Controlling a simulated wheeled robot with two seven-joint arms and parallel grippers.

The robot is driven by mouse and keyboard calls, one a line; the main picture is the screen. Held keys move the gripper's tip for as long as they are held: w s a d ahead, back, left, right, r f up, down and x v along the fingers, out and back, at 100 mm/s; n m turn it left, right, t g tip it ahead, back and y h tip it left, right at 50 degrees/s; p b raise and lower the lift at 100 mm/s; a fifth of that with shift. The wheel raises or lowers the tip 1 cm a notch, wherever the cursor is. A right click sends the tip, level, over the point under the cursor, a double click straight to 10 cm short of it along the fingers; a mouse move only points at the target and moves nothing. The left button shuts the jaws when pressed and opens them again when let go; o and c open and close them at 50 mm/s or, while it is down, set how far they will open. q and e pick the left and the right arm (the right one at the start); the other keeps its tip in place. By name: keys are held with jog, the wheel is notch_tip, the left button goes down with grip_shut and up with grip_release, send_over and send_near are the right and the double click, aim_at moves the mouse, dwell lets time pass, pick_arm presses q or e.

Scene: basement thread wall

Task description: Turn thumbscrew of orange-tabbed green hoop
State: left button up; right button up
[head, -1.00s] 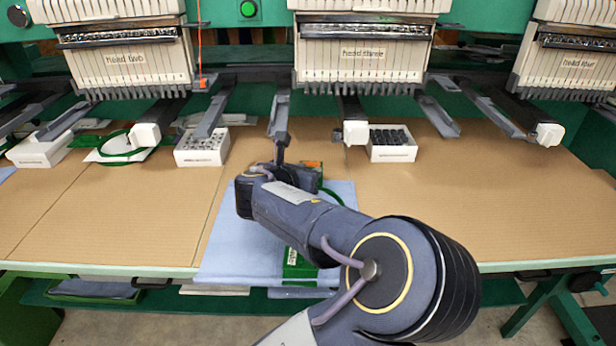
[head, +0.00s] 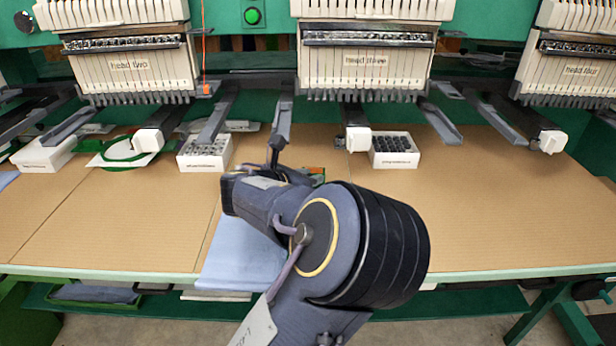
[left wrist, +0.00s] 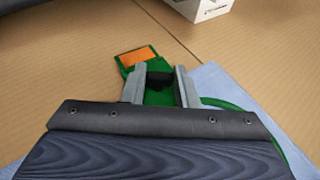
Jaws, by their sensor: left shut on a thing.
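The green hoop lies on light blue cloth (head: 240,255) at the table's middle. In the left wrist view its green rim (left wrist: 222,103) curves over the cloth, and its orange tab (left wrist: 138,56) sits just beyond the fingers. The tab also peeks out behind my arm in the head view (head: 315,170). My left gripper (left wrist: 161,76) is shut on the dark thumbscrew (left wrist: 159,79) between its two grey fingers, at the hoop's green bracket. In the head view my own wrist and arm hide the fingertips, the screw and most of the hoop. My right gripper is not in view.
White boxes of dark small parts stand behind, one left (head: 205,153) and one right (head: 395,150). Another green hoop (head: 125,150) lies far left. Sewing head three (head: 362,60) and its arms hang above the back. The tabletop (head: 500,210) is clear at right.

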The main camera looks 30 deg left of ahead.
pick_arm(q)
jog(key=o, duration=1)
jog(key=p+v, duration=0.2)
jog(key=v, duration=0.5)
jog(key=shift+r, duration=0.1)
jog(key=shift+s, duration=0.35)
